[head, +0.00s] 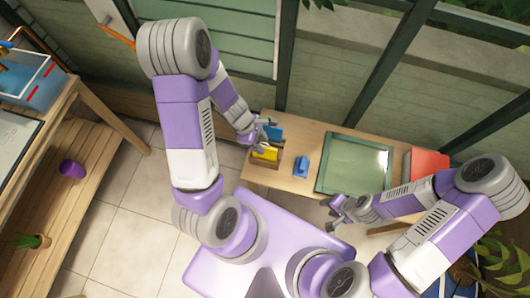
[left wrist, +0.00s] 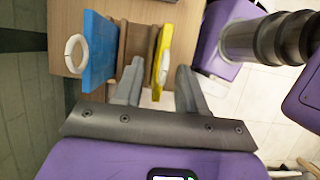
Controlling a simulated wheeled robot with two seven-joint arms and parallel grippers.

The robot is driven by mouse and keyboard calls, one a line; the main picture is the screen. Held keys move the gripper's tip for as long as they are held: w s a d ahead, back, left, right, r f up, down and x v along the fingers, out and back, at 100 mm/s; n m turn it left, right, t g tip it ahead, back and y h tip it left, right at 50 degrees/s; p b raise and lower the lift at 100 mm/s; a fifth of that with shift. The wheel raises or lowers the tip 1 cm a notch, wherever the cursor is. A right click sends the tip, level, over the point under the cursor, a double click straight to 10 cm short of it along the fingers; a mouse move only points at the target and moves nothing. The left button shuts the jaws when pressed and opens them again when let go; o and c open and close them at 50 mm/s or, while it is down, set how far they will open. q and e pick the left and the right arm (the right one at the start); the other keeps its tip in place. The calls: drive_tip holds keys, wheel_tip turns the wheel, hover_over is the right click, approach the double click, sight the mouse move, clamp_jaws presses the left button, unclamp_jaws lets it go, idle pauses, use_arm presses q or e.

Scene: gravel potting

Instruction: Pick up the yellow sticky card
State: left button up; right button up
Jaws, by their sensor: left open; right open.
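The yellow sticky card (head: 266,153) stands edge-up in a brown wooden holder (left wrist: 135,40) on the table, with a blue card (head: 273,132) on the holder's other side. In the left wrist view, the yellow card (left wrist: 158,45) has a pale rounded part on its right face. My left gripper (head: 262,130) is open above the holder. Its two fingers (left wrist: 160,72) are on either side of the yellow card's near end, apart from it; whether the card reaches between them is unclear. My right gripper (head: 335,212) is open and empty off the table's front edge.
The blue card in the left wrist view (left wrist: 98,55) has a white ring (left wrist: 75,54) beside it. On the wooden table (head: 300,128) are a small blue object (head: 301,167), a green tray (head: 322,176) and a red item (head: 428,162). A shelf with a purple pot (head: 72,169) stands left.

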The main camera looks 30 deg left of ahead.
sight(265, 149)
use_arm(q)
drive_tip(key=b+x, duration=0.2)
drive_tip(key=x, duration=0.2)
drive_tip(key=shift+f, duration=0.2)
clamp_jaws()
